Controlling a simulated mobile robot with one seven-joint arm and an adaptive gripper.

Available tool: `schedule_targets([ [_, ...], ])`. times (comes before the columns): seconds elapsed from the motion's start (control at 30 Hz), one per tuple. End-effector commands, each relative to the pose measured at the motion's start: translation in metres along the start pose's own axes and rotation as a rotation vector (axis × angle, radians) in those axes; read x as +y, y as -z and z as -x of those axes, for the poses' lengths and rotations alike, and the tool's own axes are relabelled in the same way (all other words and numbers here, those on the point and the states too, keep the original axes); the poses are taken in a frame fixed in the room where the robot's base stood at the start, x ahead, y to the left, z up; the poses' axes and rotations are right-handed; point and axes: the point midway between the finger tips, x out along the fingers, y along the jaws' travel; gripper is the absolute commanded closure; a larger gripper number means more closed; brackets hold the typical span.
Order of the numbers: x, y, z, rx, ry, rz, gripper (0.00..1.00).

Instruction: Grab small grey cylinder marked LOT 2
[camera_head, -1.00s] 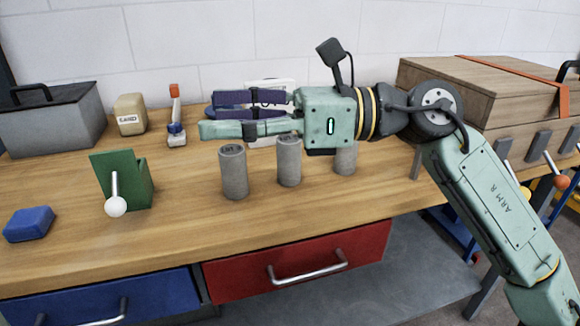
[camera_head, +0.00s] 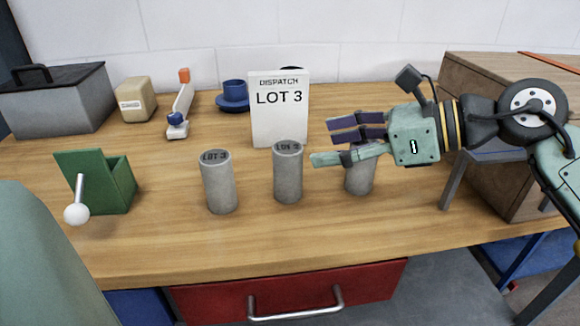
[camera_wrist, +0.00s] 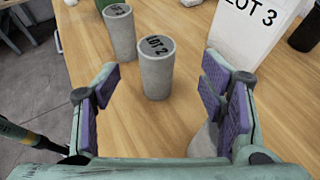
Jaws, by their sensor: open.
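The small grey cylinder marked LOT 2 (camera_wrist: 157,70) stands upright in the middle of the wrist view, its label facing up. It is the middle cylinder (camera_head: 288,175) of three in the head view. My gripper (camera_head: 321,143) is open and empty, to the right of it and pointing left. In the wrist view the cylinder shows between and beyond the spread fingers (camera_wrist: 160,85). The left cylinder (camera_head: 219,184), its top reading LOT 3, stands apart. The right cylinder (camera_head: 360,180) is partly hidden by my gripper; its label is not visible.
A white sign reading DISPATCH LOT 3 (camera_head: 279,125) stands behind the middle cylinder. A green box (camera_head: 117,185) with a white-knobbed lever is at left. A blue cup (camera_head: 234,91) and wooden case (camera_head: 490,120) are farther back and right. Wood in front of the cylinders is clear.

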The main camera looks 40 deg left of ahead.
Motion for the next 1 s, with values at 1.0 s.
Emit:
schedule_targets([
  [1.0, 0.005, 0.002, -0.062, -0.001, 0.0, 0.0, 0.49],
])
